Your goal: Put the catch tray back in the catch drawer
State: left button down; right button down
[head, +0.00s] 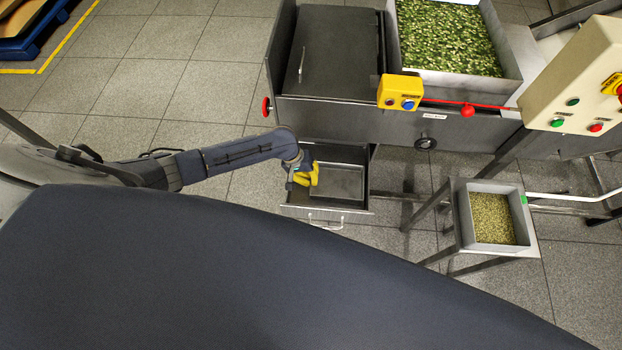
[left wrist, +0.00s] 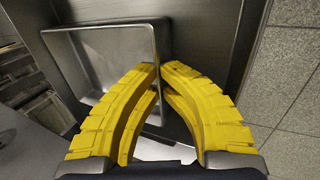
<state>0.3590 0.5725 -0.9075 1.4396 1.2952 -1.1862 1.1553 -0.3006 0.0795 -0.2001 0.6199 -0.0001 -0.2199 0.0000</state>
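The catch tray (head: 343,182) is a shallow grey metal tray within the outline of the pulled-out catch drawer (head: 325,212). It also shows in the left wrist view (left wrist: 112,42), tilted in the picture beside the drawer's dark wall. My left gripper (head: 314,174) is at the tray's left side. In the left wrist view its yellow fingers (left wrist: 160,68) come together at the tray's near wall, one on each side of the rim. The fingers hide part of that wall. I cannot tell whether the tray rests fully on the drawer floor. My right gripper is out of view.
The grey machine (head: 340,112) with a yellow button box (head: 400,92) stands behind the drawer. A bin of green pieces (head: 448,38) is on top. A stand with a tray of pale grains (head: 492,218) is at the right.

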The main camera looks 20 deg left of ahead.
pick_arm(q)
jog(key=c, duration=1.6)
grip_release()
jog(key=v, duration=1.2)
